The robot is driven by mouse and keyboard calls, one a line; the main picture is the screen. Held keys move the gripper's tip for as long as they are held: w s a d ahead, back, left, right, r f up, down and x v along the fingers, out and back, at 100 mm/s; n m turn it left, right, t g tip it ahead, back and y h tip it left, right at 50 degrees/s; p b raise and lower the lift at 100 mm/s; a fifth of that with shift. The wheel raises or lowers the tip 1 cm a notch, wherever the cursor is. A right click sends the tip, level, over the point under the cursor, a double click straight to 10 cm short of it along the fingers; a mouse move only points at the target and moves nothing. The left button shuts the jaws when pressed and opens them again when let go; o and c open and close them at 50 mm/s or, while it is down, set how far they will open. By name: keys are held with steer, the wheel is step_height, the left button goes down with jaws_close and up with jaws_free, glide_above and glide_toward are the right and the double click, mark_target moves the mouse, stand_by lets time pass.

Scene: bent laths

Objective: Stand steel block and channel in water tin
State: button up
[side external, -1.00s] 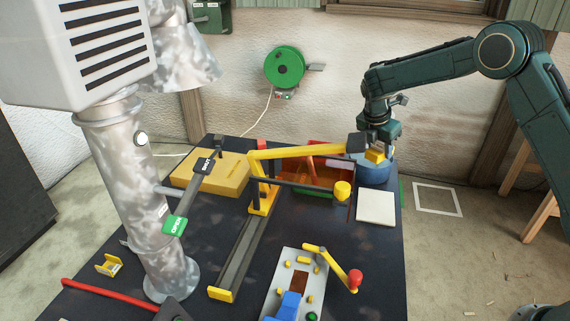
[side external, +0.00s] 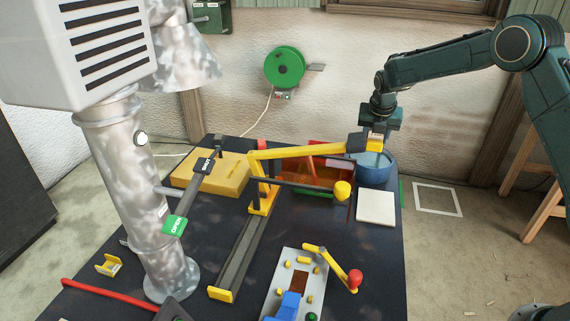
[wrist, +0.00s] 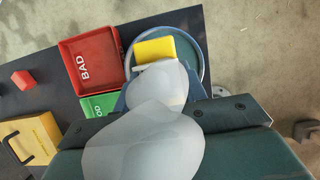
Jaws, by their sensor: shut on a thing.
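The water tin (side external: 375,177) is a round blue tub at the back right of the bench. Its rim and greenish inside also show in the wrist view (wrist: 201,68). My gripper (side external: 375,136) is over the tin and shut on a yellow piece (side external: 375,146). The yellow piece also shows in the wrist view (wrist: 154,49), across the tin's opening. Large pale shapes fill the middle of the wrist view and hide the grip. I cannot make out a bare steel block or tell whether the yellow piece is the channel.
A red BAD tray (wrist: 75,68) and a green tray (wrist: 98,106) stand beside the tin. The yellow swing arm (side external: 305,151) reaches close to my gripper. A white square plate (side external: 376,206) lies in front of the tin. A grey metal column (side external: 150,210) stands at left.

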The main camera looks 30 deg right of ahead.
steer(key=shift+f, duration=0.15)
steer(key=shift+f, duration=4.25)
steer(key=shift+f, duration=0.2)
steer(key=o, duration=1.2)
steer(key=shift+r, duration=0.1)
steer(key=v, duration=1.2)
steer(key=shift+a+r, duration=0.1)
steer(key=shift+r, duration=0.2)
steer(key=shift+s+a+r, duration=0.1)
steer(key=shift+s+r, duration=0.15)
steer(key=shift+r, duration=0.2)
